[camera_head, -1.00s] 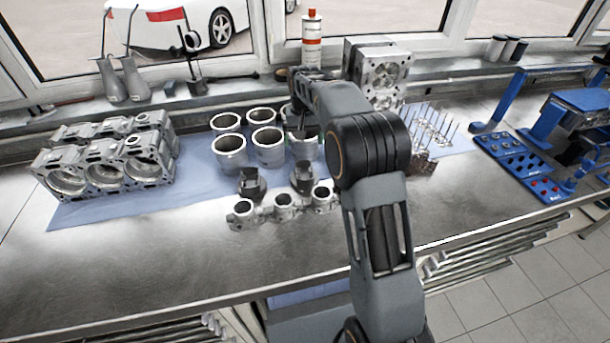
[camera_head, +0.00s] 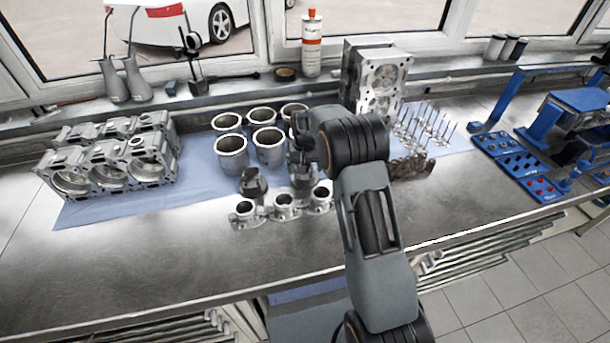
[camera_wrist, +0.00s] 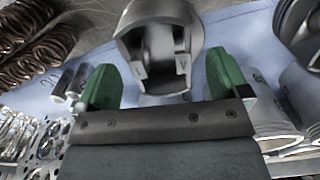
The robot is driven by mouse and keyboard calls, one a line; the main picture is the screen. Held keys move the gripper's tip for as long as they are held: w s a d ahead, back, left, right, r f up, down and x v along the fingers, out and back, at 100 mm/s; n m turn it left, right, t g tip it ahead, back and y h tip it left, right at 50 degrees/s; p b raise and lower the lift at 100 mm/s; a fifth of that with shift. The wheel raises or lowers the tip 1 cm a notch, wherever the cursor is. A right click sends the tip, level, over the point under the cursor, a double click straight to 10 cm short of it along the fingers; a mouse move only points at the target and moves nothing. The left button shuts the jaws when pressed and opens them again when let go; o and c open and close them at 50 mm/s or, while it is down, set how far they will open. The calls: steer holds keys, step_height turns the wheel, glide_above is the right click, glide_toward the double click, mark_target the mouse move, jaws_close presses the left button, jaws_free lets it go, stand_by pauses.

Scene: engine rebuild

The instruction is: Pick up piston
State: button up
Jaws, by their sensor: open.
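Two dark grey pistons stand on the bench. The left piston (camera_head: 252,184) is in plain view in the head view. The right piston (camera_head: 304,182) is partly hidden by my gripper (camera_head: 302,152), which is just above it. In the wrist view this piston (camera_wrist: 160,45) is ahead of my gripper (camera_wrist: 160,66), roughly centred between its green fingers. Its round body and pale inner bosses show. The fingers are open and empty; a gap shows on either side, and I cannot tell the exact height above it.
Several cylinder liners (camera_head: 231,150) stand behind the pistons on the blue cloth (camera_head: 195,165). Brown springs (camera_head: 412,167) and upright valves are to the right. An engine block (camera_head: 105,165) is at left. The front bench is clear.

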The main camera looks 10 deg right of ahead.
steer(key=shift+f, duration=0.95)
steer(key=shift+c, duration=0.3)
steer(key=c, duration=1.2)
